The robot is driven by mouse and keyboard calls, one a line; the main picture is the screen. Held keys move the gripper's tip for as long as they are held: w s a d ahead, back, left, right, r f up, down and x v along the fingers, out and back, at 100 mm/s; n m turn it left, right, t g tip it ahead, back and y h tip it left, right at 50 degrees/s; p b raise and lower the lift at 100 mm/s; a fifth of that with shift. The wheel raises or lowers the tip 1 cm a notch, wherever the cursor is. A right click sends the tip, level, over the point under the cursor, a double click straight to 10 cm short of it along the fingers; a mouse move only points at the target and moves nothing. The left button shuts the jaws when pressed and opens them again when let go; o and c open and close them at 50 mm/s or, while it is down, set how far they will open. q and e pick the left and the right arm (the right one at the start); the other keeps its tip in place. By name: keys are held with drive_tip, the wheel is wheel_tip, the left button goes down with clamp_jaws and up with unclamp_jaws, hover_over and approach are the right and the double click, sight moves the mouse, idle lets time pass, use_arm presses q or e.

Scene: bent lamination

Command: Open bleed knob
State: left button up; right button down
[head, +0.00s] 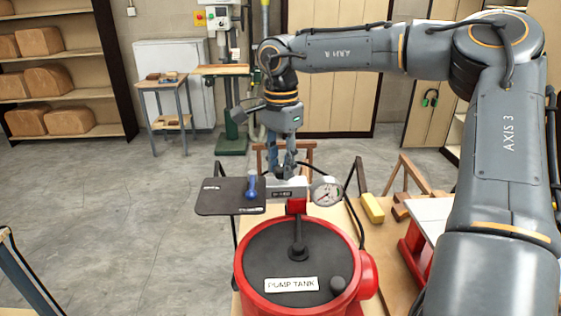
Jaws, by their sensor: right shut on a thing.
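My right gripper (283,172) points straight down over a pale valve block (289,188) behind the red pump tank (298,267). Its fingers are shut on a small dark part at the top of the block, which looks like the bleed knob. The fingers hide most of the knob, so its turned position cannot be told. A round pressure gauge (327,192) is at the block's right end. A blue-handled lever (252,186) stands upright at its left. My left gripper is not in view.
A dark plate (216,198) lies left of the block. A yellow block (372,208) lies to the right on the wooden bench, near wooden trestles (405,178). A black hose runs down beside the tank. The floor at left is clear.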

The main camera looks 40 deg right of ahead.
sight(281, 167)
drive_tip(key=shift+w+r, duration=0.1)
drive_tip(key=shift+r, duration=0.1)
idle(0.4)
drive_tip(key=c, duration=1.2)
unclamp_jaws()
drive_tip(key=shift+o, duration=1.1)
drive_tip(key=shift+d+f, duration=0.1)
wheel_tip(281, 167, up, 12)
